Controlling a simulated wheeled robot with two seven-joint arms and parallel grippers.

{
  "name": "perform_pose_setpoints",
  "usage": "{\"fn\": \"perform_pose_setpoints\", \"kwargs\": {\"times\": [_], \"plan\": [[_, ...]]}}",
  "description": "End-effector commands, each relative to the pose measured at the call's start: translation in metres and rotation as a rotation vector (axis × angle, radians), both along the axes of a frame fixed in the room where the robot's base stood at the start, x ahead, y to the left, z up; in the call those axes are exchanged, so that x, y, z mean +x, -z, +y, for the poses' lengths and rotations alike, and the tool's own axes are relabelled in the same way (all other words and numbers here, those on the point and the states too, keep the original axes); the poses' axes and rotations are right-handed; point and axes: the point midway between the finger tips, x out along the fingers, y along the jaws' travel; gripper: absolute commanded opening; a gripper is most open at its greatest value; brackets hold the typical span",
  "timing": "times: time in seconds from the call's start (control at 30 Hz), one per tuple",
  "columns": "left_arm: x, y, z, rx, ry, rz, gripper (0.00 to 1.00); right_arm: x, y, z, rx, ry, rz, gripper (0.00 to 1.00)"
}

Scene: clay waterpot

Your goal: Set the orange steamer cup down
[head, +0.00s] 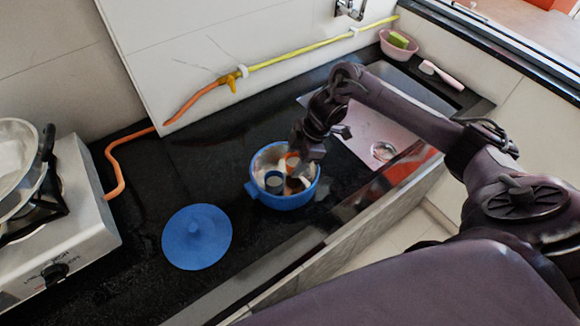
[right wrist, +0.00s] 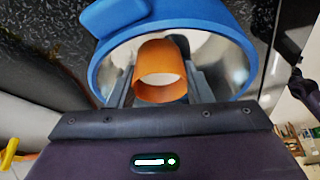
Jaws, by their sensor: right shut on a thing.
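The orange steamer cup (right wrist: 160,72) is held between the two fingers of my right gripper (right wrist: 161,85) in the right wrist view. In the head view the cup (head: 292,160) shows only in part, behind the right gripper (head: 298,172), which reaches down into the blue pot (head: 285,200) from above. The cup is over or inside the pot's opening; I cannot tell whether it touches the bottom. My left gripper is not in view.
A blue lid (head: 197,237) lies on the black counter (head: 130,270) left of the pot. A gas stove (head: 75,220) stands at the far left, with an orange hose (head: 116,165) behind. A sink (head: 365,140) is to the right. The counter's front edge is near the pot.

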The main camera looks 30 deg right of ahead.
Motion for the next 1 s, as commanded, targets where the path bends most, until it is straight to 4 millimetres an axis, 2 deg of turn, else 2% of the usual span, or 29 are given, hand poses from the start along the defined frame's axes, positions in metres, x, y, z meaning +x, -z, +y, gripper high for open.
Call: {"fn": "perform_pose_setpoints", "kwargs": {"times": [0.1,0.2,0.67,0.7,0.73,1.0], "plan": [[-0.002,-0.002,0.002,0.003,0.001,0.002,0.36,-0.001,0.019,0.001,0.002,0.000,0.004,0.24],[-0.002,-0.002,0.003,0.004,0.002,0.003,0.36,-0.001,0.027,0.000,0.001,0.000,0.002,0.24],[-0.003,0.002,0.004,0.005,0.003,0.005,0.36,0.000,0.034,0.000,0.000,0.000,0.000,0.24],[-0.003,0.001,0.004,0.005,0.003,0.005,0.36,0.000,0.033,0.000,0.001,0.000,0.000,0.50],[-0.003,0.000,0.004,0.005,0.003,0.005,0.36,0.000,0.033,0.000,0.000,0.000,0.000,0.54],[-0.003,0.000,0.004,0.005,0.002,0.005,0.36,0.000,0.032,0.000,0.000,-0.001,0.000,0.54]]}}
